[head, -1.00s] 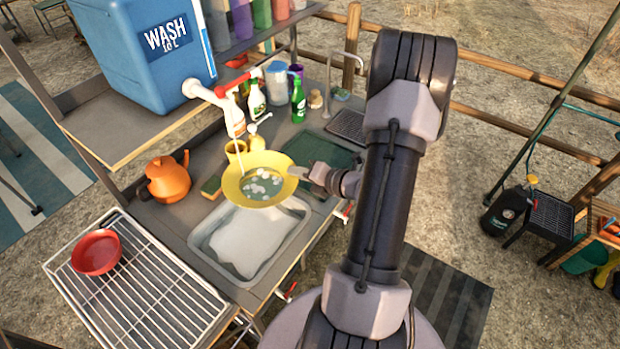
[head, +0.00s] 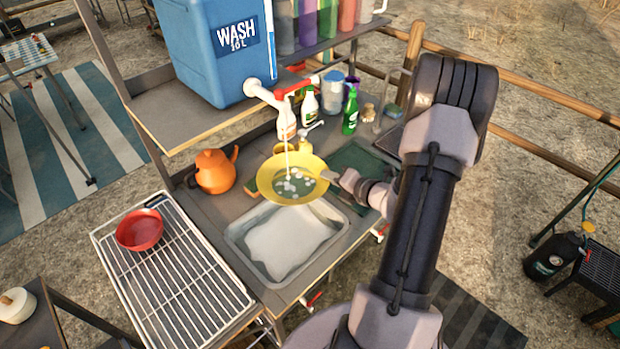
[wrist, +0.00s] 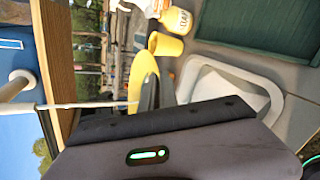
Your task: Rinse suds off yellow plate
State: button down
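The yellow plate (head: 268,183) is held over the back of the wash basin (head: 238,238), with white suds and a greenish patch on its face. My gripper (head: 330,176) is shut on the plate's right rim. A thin stream of water (head: 287,140) falls from the red-handled tap (head: 292,90) of the blue water tank (head: 215,50) onto the plate. In the wrist view the plate (wrist: 138,75) shows edge-on at my dark fingers (wrist: 150,97). The stream (wrist: 85,105) also shows there, at the left. The plate's underside is hidden in the head view.
A wire rack (head: 180,285) with a red bowl (head: 140,229) stands at left. The tank's shelf (head: 150,105) overhangs the counter.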

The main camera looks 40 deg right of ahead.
jog(key=s+d, duration=0.1)
jog(key=s, duration=0.7)
jog(key=shift+d+p, duration=0.4)
jog(key=shift+r, duration=0.1)
dwell(1.2)
jog(key=s+r+p, duration=0.4)
jog(key=s, duration=0.1)
jog(key=shift+d, duration=0.2)
jog(key=shift+w+f, duration=0.1)
dwell(0.4)
